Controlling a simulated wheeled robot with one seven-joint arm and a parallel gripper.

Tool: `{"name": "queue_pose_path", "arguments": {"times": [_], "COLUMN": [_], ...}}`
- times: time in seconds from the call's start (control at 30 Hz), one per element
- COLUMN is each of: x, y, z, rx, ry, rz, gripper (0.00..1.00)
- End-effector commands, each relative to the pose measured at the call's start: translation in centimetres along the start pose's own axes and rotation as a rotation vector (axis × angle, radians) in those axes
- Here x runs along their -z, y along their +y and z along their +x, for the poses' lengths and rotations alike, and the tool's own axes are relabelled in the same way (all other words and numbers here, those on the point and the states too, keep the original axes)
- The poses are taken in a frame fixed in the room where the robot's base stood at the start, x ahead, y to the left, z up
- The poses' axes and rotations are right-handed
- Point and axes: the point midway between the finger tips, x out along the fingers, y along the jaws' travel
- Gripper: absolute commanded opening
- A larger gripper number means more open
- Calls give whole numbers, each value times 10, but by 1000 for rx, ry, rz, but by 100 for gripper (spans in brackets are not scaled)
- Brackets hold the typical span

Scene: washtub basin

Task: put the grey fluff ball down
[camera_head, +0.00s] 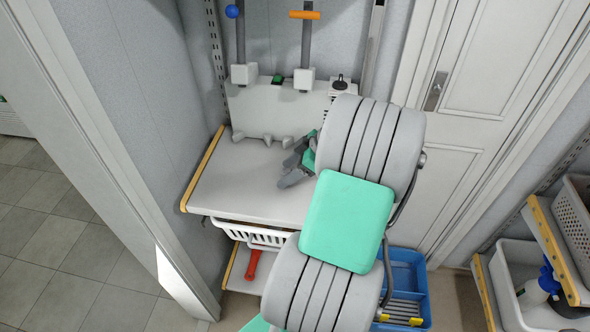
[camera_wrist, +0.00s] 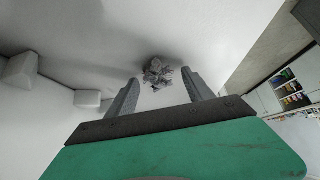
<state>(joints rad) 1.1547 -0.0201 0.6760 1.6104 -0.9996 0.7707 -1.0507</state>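The grey fluff ball (camera_wrist: 157,72) shows in the wrist view, just beyond and between my fingertips. It appears to rest against the pale shelf surface, with a dark shadow beside it. My gripper (camera_wrist: 158,78) is open, with a visible gap between the ball and each finger. In the head view my gripper (camera_head: 286,173) is low over the grey shelf (camera_head: 235,190), right of its middle. I cannot make out the ball in the head view.
A white panel (camera_head: 262,112) with rounded knobs stands behind the shelf. A white basket (camera_head: 250,234) hangs under it, and a red-handled item (camera_head: 253,263) lies below. A blue crate (camera_head: 408,275) stands lower right. The shelf's left part is clear.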

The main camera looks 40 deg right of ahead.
Motion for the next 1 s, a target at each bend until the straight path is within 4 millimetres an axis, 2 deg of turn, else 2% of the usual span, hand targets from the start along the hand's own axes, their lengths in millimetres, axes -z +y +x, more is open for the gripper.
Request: {"name": "queue_pose_path", "arguments": {"times": [0.07, 0.7, 1.0], "x": [0, -1, 1], "y": [0, 0, 0], "z": [0, -1, -2], "rx": [0, -1, -1], "ry": [0, 0, 0], "rz": [1, 2, 1], "gripper": [53, 0, 0]}}
